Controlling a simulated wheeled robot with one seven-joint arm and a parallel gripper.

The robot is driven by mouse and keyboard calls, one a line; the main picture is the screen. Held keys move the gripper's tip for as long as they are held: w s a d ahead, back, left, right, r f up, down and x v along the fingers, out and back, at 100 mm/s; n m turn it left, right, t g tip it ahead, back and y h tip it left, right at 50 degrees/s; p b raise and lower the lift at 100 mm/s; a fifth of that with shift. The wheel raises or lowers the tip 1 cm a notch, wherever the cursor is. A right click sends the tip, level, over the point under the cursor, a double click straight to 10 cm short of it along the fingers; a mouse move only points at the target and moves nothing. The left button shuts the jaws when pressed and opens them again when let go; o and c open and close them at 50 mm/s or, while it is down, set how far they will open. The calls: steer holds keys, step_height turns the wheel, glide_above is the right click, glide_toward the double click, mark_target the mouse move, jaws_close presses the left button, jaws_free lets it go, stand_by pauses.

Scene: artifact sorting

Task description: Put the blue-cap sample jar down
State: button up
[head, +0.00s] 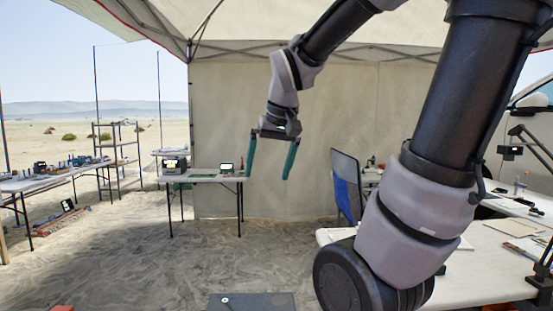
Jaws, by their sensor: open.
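My gripper (265,177) hangs in the air near the middle of the head view, pointing down. Its two teal fingers are spread apart, with nothing between them. I cannot make out a blue-cap sample jar for certain. Small upright items (519,183) stand on the right-hand table, too small to identify. Several small bluish items sit on the left table (38,183), also too small to tell apart.
A small table (215,179) with a boxy device (174,165) stands at the back. A white table (480,270) fills the lower right, partly behind my arm. Shelves (118,150) stand left. The sandy middle floor is largely clear.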

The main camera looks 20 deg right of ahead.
steer(key=s+r+m+t+y, duration=0.1)
steer(key=s+r+m+t, duration=0.1)
steer(key=s, duration=0.4)
steer(key=shift+a+r+t, duration=0.3)
steer(key=shift+r+t, duration=0.25)
steer(key=shift+t, duration=0.05)
steer(key=shift+s, duration=0.1)
